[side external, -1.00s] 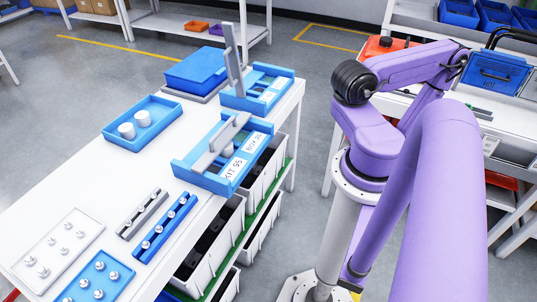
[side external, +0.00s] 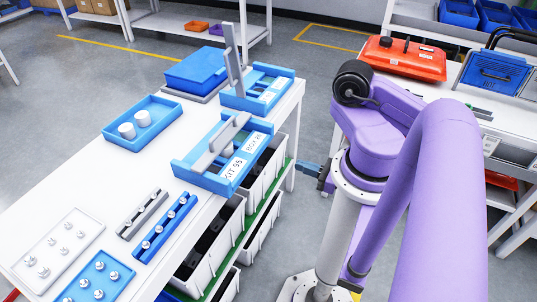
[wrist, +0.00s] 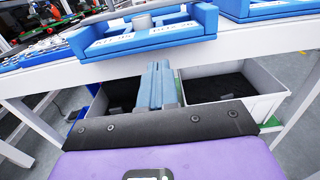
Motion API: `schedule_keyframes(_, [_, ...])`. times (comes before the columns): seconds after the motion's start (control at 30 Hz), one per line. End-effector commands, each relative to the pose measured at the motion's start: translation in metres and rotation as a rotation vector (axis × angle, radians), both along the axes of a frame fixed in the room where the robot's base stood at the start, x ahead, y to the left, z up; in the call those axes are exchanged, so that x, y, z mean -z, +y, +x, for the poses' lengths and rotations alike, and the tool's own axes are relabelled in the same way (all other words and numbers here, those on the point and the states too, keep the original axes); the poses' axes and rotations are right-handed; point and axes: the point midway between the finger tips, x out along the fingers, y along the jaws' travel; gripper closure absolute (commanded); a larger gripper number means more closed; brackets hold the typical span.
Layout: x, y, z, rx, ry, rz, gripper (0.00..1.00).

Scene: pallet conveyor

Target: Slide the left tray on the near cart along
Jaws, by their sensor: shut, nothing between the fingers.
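A blue tray with white labels (side external: 207,181) sits at the near right edge of a white bench (side external: 60,190), with a grey upright handle in it. It also shows ahead in the wrist view (wrist: 95,55). A second blue tray (side external: 232,101) stands farther back; part of it shows at upper right in the wrist view (wrist: 285,11). Which one is the left tray on the near cart is unclear. My gripper (side external: 299,164) is beside the bench's right end, below top level and apart from the trays. Its blue fingers (wrist: 158,68) are shut and empty, pointing at the bench.
Light bins with dark insides (wrist: 262,75) stand on the shelf under the bench. A blue tray with white cylinders (side external: 158,112) and peg racks (side external: 165,228) lie on top. An orange case (side external: 400,58) and a blue box (side external: 492,75) are on another table at right.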

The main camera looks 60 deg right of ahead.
Motion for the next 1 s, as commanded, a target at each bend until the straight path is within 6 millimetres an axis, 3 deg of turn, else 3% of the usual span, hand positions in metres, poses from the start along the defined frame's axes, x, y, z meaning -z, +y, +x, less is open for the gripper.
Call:
schedule_keyframes(0.03, [-0.001,0.000,0.009,-0.002,-0.005,0.001,1.00])
schedule_keyframes(1.0, [0.000,0.001,0.059,-0.008,-0.001,0.001,1.00])
